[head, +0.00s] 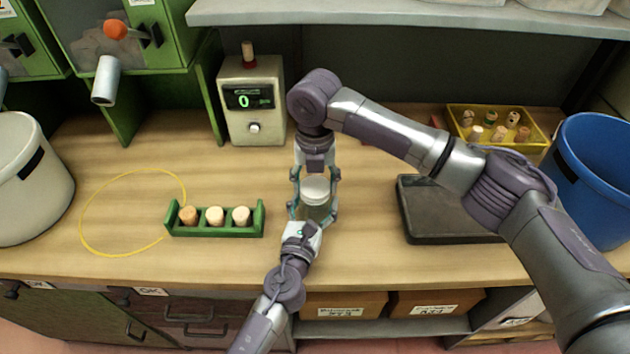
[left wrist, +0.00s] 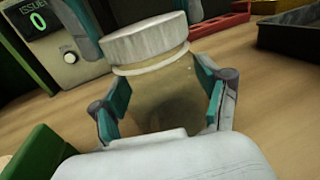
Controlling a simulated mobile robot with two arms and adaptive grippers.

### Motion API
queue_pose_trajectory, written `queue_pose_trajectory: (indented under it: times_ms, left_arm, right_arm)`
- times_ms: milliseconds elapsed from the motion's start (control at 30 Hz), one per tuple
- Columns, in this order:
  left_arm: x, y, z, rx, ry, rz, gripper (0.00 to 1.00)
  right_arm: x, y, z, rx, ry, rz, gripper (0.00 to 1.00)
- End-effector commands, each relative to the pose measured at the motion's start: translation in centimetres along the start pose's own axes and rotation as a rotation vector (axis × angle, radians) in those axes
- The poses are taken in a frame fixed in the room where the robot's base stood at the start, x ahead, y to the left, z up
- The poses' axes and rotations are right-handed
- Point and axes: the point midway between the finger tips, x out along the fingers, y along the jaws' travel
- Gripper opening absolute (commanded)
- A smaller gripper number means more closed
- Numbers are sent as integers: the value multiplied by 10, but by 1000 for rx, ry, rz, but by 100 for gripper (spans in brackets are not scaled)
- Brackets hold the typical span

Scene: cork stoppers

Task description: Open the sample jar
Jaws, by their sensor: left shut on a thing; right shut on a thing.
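The sample jar (head: 318,210) stands upright on the wooden bench, a see-through body with a white lid (head: 315,187). My left gripper (head: 312,212) comes from the front and is shut on the jar body. In the left wrist view its teal-padded fingers flank the glass (left wrist: 160,95). My right gripper (head: 316,177) reaches in from behind and is shut on the lid; its fingers show at both sides of the lid (left wrist: 145,38) in the left wrist view. The lid sits on the jar's neck, with a pale rim visible below it. I cannot tell whether it is loose.
A green rack (head: 215,231) with three corks stands left of the jar, near a yellow ring (head: 83,226). A counter box (head: 251,128) reading 0 stands behind. At right are a black tray (head: 450,237), a yellow cork box (head: 488,146) and a blue bin (head: 597,180).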

Motion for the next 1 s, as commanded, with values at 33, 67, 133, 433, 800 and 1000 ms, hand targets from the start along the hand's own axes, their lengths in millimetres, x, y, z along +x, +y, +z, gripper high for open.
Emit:
queue_pose_trajectory:
  times_ms: [33, 67, 133, 433, 800, 1000]
  left_arm:
    - [-1, 0, -2, -1, 4, -1, 0]
    - [-1, 0, -2, -1, 4, -1, 0]
    - [-1, 0, -2, -1, 4, -1, 0]
    - [-1, 0, -2, -1, 4, -1, 0]
    - [-1, 0, -2, -1, 4, -1, 0]
    - [-1, 0, -2, -1, 4, -1, 0]
  right_arm:
    - [0, 0, 0, 1, 0, 0, 22]
    - [0, 0, 0, 1, 0, 0, 22]
    - [0, 0, 0, 1, 0, 0, 22]
    - [-3, 0, 0, 2, 0, 1, 22]
    - [-17, 0, 0, 2, -1, 1, 22]
    - [-22, 0, 0, 1, 0, 1, 22]
